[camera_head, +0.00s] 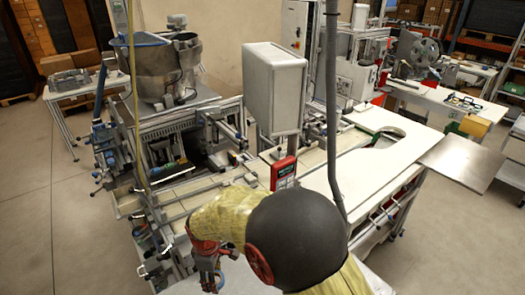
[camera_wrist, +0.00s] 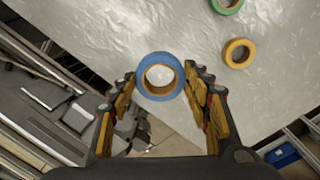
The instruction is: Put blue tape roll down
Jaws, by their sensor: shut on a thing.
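The blue tape roll (camera_wrist: 145,83) shows in the wrist view between the tips of my gripper (camera_wrist: 160,77). The fingers are shut on it, one at each side, and its brown core and open hole face the camera. Behind it is a pale, wrinkled, shiny surface (camera_wrist: 110,35), whose near edge passes close to the roll in the picture. I cannot tell how high the roll is above it.
A yellow tape roll (camera_wrist: 229,53) and a green tape roll (camera_wrist: 226,9), cut by the frame, lie on the pale surface at upper right. Free room lies around them. Grey machine parts (camera_wrist: 60,105) are at left, and a blue box (camera_wrist: 283,156) is at lower right.

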